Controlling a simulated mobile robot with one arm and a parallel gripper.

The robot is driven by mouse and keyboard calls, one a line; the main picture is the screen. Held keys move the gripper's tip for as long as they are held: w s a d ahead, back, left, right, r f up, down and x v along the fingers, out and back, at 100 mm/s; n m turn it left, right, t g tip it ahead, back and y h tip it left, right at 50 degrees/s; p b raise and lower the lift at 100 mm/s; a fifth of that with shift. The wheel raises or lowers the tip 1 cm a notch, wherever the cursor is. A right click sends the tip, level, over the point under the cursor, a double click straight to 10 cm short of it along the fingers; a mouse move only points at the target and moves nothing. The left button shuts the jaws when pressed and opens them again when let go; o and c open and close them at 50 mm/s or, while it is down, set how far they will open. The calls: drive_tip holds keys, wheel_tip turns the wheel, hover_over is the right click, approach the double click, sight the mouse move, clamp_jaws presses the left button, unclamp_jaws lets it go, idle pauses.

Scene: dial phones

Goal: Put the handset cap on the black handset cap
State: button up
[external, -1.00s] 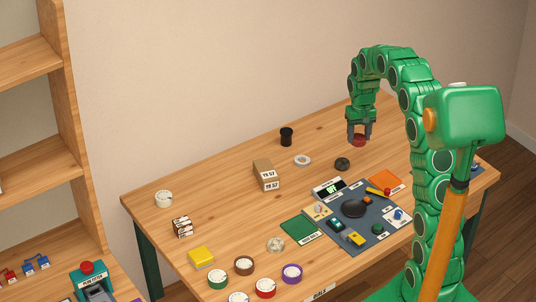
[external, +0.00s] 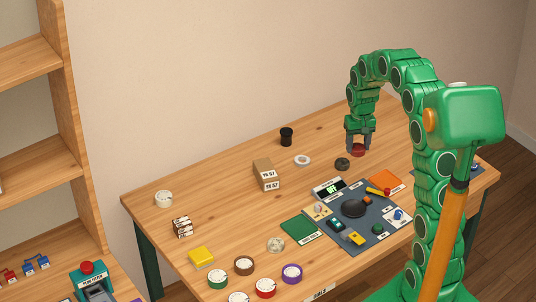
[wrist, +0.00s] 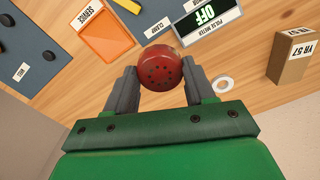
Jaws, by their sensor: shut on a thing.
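My gripper (external: 358,146) is shut on a round red handset cap (external: 358,154), held above the back right part of the table. In the wrist view the red cap (wrist: 161,69) sits between the two grey fingertips, its face with small dark holes showing. A dark round piece (external: 342,163), which looks like the black handset cap, lies on the table just left of and below the held cap in the external view. I cannot make it out in the wrist view; the red cap or my gripper may hide it.
A white ring (external: 302,161) and a box marked YR 57 (external: 266,174) stand to the left. A black cup (external: 286,136) is farther back. A dark mat (external: 373,232) with small parts and an orange tray (external: 385,180) lie in front.

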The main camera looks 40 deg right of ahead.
drive_tip(key=w+d+f, duration=0.2)
drive_tip(key=w+f, duration=0.1)
drive_tip(key=w, duration=0.3)
hover_over(342, 161)
drive_tip(key=shift+s+f, duration=0.1)
drive_tip(key=shift+f, duration=2.55)
wheel_tip(342, 161, down, 3)
drive_tip(key=shift+f, duration=0.15)
drive_tip(key=o, duration=1)
